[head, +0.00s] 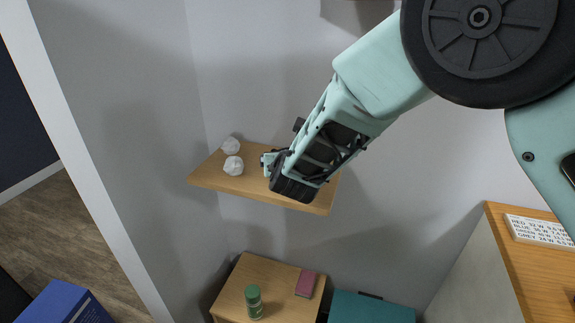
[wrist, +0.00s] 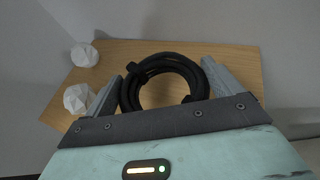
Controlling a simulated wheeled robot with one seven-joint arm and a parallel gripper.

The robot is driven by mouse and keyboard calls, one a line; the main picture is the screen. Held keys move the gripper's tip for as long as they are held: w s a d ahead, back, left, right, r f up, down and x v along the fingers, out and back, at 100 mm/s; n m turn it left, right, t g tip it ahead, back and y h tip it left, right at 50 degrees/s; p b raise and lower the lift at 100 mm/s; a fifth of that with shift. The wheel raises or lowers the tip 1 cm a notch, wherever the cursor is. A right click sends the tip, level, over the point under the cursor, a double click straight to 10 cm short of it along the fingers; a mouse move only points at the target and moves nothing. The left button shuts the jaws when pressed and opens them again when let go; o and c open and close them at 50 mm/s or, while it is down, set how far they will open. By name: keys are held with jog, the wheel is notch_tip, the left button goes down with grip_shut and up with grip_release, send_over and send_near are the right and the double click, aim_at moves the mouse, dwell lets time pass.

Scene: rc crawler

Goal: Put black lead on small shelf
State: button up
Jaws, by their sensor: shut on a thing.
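The small wooden shelf (head: 208,181) is fixed to the grey wall in the corner. It fills much of the wrist view (wrist: 250,60). The black lead (wrist: 124,96) is a coil with a tie, seen between the two grey fingers in the wrist view. My gripper (wrist: 161,72) is shut on the coil, with a finger at its left and right sides. In the head view my gripper (head: 270,163) is over the shelf's right half, and the lead is mostly hidden by it. I cannot tell whether the coil touches the shelf.
Two white crumpled lumps (head: 233,165) (head: 231,146) sit on the shelf's left side, close to my left finger in the wrist view. Below stand a wooden cabinet (head: 235,283) with a green-topped jar (head: 254,300) and a reddish block (head: 306,283). A wooden-topped unit (head: 515,270) stands right.

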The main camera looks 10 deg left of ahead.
jog(key=shift+f, duration=1.3)
jog(key=shift+f, duration=0.25)
jog(key=o, duration=0.8)
jog(key=shift+c, duration=0.2)
jog(key=shift+r, duration=0.1)
jog(key=shift+r, duration=0.1)
